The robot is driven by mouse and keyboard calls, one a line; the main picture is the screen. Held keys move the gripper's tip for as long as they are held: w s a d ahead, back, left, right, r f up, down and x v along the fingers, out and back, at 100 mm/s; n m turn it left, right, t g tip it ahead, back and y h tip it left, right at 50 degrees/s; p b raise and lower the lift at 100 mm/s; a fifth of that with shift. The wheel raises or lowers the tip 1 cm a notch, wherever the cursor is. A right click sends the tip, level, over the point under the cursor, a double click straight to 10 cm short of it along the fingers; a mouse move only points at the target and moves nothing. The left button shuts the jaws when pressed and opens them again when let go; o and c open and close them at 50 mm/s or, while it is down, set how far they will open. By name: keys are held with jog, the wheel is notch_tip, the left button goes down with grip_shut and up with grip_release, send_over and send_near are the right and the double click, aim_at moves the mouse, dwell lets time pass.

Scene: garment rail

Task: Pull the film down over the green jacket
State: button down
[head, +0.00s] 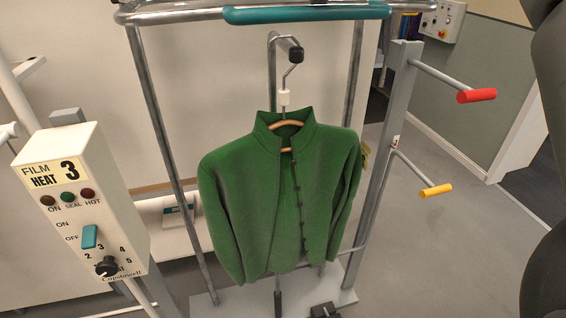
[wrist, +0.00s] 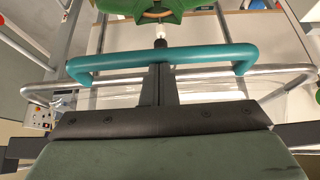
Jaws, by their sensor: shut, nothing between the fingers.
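The green jacket (head: 270,190) hangs on a wooden hanger (head: 288,123) from a metal hook in the head view, inside a tubular frame. Its collar end shows at the top of the wrist view (wrist: 140,8). A teal grip (head: 308,13) is on the frame's top bar, above the jacket; it also spans the wrist view (wrist: 110,64). My gripper (wrist: 160,72) is shut and empty, its fingertips overlapping the teal grip in the wrist view; I cannot tell if they touch it. A faint clear sheet, seemingly the film (wrist: 105,92), shows below the bar.
A control box (head: 75,200) marked FILM HEAT stands at the left with lamps and a knob. At the right, a grey post (head: 385,130) carries a red handle (head: 477,95) and a yellow handle (head: 437,190). Floor is clear at the far right.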

notch_tip(320, 180, down, 21)
jog(key=b, duration=1.6)
jog(key=shift+r, duration=0.15)
notch_tip(320, 180, down, 24)
jog(key=b, duration=1.9)
